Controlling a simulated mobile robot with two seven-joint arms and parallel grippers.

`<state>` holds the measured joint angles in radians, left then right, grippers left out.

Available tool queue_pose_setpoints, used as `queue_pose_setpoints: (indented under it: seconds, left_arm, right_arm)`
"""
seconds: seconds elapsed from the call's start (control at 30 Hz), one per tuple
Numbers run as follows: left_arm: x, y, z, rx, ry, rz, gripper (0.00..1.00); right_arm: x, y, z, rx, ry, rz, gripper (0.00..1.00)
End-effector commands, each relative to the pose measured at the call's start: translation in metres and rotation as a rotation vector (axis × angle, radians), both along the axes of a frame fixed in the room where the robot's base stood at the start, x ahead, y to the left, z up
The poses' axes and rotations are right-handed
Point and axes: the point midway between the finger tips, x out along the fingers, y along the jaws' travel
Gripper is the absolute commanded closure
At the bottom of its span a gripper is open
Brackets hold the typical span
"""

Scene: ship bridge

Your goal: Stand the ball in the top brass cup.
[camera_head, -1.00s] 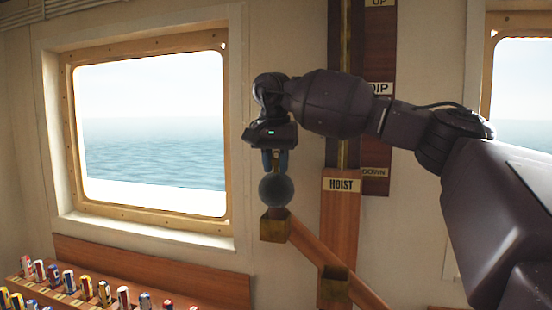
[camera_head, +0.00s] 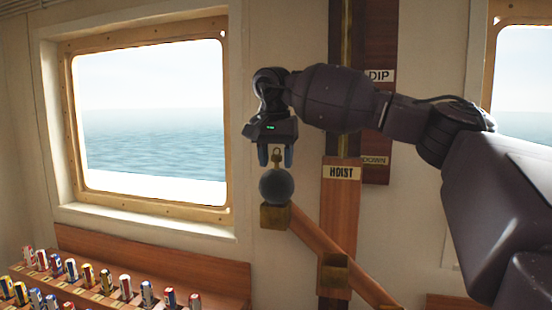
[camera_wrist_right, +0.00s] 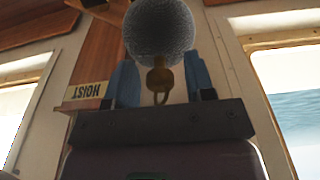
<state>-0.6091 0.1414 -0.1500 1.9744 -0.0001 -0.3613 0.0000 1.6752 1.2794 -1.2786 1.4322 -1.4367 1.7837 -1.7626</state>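The dark grey ball (camera_head: 276,186) sits in the mouth of the top brass cup (camera_head: 275,217), at the upper left end of the sloping wooden arm. A brass loop (camera_head: 277,158) stands up from the ball. My right gripper (camera_head: 276,157) is directly above the ball, with its blue fingers apart on either side of the loop. The right wrist view shows the ball (camera_wrist_right: 159,32) and its loop between the spread fingers (camera_wrist_right: 160,84), with gaps on both sides. The cup is not clear in the wrist view. My left gripper is out of view.
The wooden arm (camera_head: 315,239) slopes down right to a second brass cup (camera_head: 334,272). A vertical post with a HOIST label (camera_head: 341,173) stands just right. A rack of several coloured rolls (camera_head: 125,288) is at lower left. A window (camera_head: 150,130) is behind.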

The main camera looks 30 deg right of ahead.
Motion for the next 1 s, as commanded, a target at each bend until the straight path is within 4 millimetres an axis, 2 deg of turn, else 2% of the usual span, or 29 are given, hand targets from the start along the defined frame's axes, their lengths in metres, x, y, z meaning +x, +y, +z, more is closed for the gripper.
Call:
queue_pose_setpoints:
  seconds: [0.3, 0.43, 0.57, 0.8, 1.0]
  left_arm:
    - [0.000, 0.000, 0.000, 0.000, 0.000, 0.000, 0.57]
    - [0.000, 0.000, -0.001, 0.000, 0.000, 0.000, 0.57]
    - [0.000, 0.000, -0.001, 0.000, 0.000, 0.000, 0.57]
    - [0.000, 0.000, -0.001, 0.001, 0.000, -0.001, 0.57]
    - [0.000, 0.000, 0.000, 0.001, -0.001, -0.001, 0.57]
  right_arm:
    - [0.000, 0.000, 0.000, -0.001, 0.001, 0.000, 0.44]
    - [0.000, 0.001, 0.008, 0.000, 0.000, 0.000, 0.44]
    - [-0.002, 0.004, 0.026, 0.000, -0.002, 0.001, 0.44]
    - [-0.006, 0.009, 0.070, 0.001, -0.002, 0.000, 0.44]
    - [-0.009, 0.011, 0.097, 0.000, -0.001, 0.001, 0.44]
